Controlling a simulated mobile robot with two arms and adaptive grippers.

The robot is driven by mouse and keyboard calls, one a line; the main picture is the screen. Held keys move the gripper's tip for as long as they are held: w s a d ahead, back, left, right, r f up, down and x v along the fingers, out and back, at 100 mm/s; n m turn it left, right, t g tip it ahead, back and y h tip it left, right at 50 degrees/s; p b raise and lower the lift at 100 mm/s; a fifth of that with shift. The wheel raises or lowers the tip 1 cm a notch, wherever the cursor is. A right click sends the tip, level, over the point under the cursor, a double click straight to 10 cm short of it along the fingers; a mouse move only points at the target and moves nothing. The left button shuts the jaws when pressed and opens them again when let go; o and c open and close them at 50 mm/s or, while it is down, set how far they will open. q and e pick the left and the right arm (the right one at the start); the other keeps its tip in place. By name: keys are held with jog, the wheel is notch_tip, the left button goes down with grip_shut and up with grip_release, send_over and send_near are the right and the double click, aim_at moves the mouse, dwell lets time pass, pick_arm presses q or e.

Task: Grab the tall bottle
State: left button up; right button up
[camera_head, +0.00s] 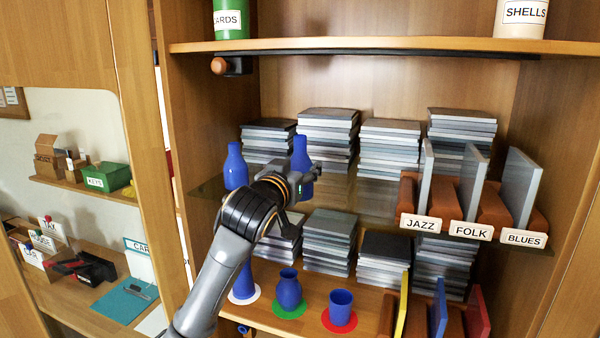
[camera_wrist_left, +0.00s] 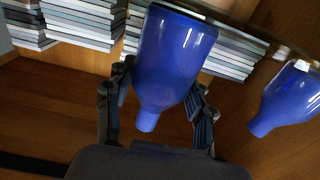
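Two blue bottles stand on the upper glass shelf. One (camera_head: 236,167) is at the left. The other (camera_head: 301,150) is right behind my left gripper (camera_head: 298,185) in the head view. In the left wrist view, a blue bottle (camera_wrist_left: 175,60) appears neck down between the two fingers of my left gripper (camera_wrist_left: 160,85), with a finger close on each side. The fingers look spread; contact with the glass is not clear. The other bottle (camera_wrist_left: 290,98) shows at the right. A third blue bottle (camera_head: 244,281) stands below on a white disc, partly hidden by my arm. My right gripper is not in view.
Stacks of grey cases (camera_head: 327,137) fill the shelf behind the bottles. Wooden holders labelled JAZZ (camera_head: 420,222), FOLK and BLUES stand at the right. Below are a blue vase (camera_head: 288,290) on a green disc and a blue cup (camera_head: 341,307) on a red disc.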

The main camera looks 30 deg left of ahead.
pick_arm(q)
jog(key=c, duration=0.5)
